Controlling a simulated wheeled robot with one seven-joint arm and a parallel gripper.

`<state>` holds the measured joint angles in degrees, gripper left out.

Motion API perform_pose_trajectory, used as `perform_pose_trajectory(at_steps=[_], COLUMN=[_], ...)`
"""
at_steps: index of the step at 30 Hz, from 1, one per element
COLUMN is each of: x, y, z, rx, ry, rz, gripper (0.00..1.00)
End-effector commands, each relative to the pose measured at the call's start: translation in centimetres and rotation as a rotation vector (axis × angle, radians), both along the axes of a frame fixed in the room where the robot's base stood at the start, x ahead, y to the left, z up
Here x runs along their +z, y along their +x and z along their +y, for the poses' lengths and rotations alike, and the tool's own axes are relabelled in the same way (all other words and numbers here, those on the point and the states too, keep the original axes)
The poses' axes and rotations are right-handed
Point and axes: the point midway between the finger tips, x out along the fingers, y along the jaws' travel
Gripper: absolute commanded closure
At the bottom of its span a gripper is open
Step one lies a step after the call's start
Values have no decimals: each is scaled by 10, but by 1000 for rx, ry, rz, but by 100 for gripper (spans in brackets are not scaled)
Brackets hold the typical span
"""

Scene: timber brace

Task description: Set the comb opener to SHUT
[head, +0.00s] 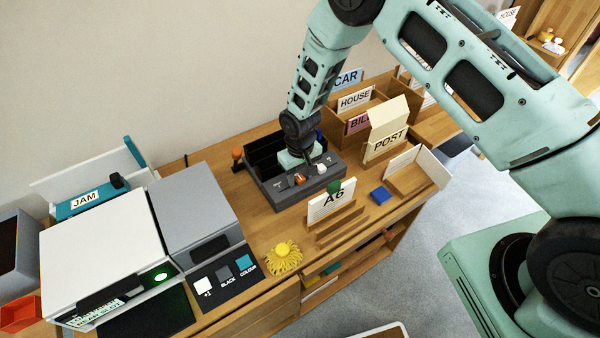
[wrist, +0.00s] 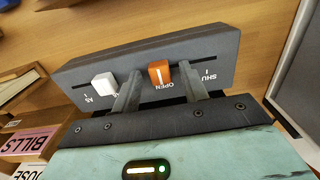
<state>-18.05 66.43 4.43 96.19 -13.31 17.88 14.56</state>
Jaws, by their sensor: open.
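The comb opener (head: 293,188) is a dark grey machine on the wooden desk, with a sloped front panel. In the wrist view its panel (wrist: 215,55) has a slot with an orange slider knob (wrist: 160,73) and a white knob (wrist: 104,84). The orange knob stands beside the word OPEN; SHUT is printed further right along the slot. The white knob is at the left, by a small label I cannot read clearly. My gripper (wrist: 160,82) is open, with one finger on each side of the orange knob; I cannot tell whether they touch it. The gripper also shows over the panel in the head view (head: 308,168).
An A6 card stand (head: 328,205) is close in front of the opener. A grey machine (head: 195,210) and white printer (head: 105,245) are on the left. A yellow tassel (head: 284,258) lies near the front edge.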

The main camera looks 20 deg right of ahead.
Motion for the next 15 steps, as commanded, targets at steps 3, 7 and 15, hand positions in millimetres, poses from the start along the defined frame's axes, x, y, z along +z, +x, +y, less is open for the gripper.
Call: perform_pose_trajectory(at_steps=[3, 7, 15], x=[0, 0, 0], y=[0, 0, -1], z=[0, 0, 3], rx=[0, 0, 2], ry=[0, 0, 0], rz=[0, 0, 0], gripper=[56, 70, 100])
